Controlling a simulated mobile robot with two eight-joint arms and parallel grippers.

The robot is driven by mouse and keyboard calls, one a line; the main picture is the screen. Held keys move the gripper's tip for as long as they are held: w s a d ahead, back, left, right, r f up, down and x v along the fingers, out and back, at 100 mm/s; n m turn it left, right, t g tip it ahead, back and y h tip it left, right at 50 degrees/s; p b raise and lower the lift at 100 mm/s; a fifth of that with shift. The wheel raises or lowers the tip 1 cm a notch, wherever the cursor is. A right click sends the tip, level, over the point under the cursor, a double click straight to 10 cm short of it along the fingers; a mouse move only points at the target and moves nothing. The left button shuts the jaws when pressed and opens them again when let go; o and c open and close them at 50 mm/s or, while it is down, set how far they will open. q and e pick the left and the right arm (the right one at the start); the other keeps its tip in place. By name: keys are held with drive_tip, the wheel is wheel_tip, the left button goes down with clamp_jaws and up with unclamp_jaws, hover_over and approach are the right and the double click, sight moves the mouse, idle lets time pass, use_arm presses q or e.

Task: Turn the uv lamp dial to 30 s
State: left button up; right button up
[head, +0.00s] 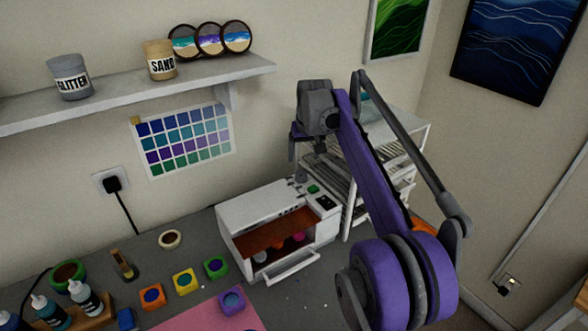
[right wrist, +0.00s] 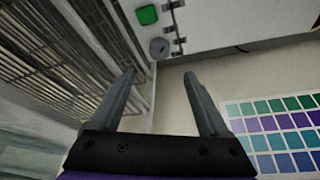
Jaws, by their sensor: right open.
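The uv lamp (head: 263,205) is a white box with an orange window and a drawer open at its front, on the grey worktop. In the right wrist view, its round grey dial (right wrist: 159,47) shows beside a green button (right wrist: 147,15). The dial's setting is too small to read. My right gripper (right wrist: 160,75) is open and empty, with the dial just beyond and between its fingertips, apart from them. In the head view my right gripper (head: 301,165) is over the lamp's back right end, near the green button (head: 313,188). My left gripper is not in view.
A white rack (head: 408,150) with wire shelves stands close on the lamp's right. A wall shelf (head: 130,95) with jars is at upper left. Small colored molds (head: 185,281) and bottles (head: 85,298) stand at the front left. A color chart (head: 183,142) hangs behind.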

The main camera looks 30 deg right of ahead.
sight(301, 174)
drive_tip(key=x, duration=0.9)
drive_tip(key=shift+f, duration=0.45)
clamp_jaws()
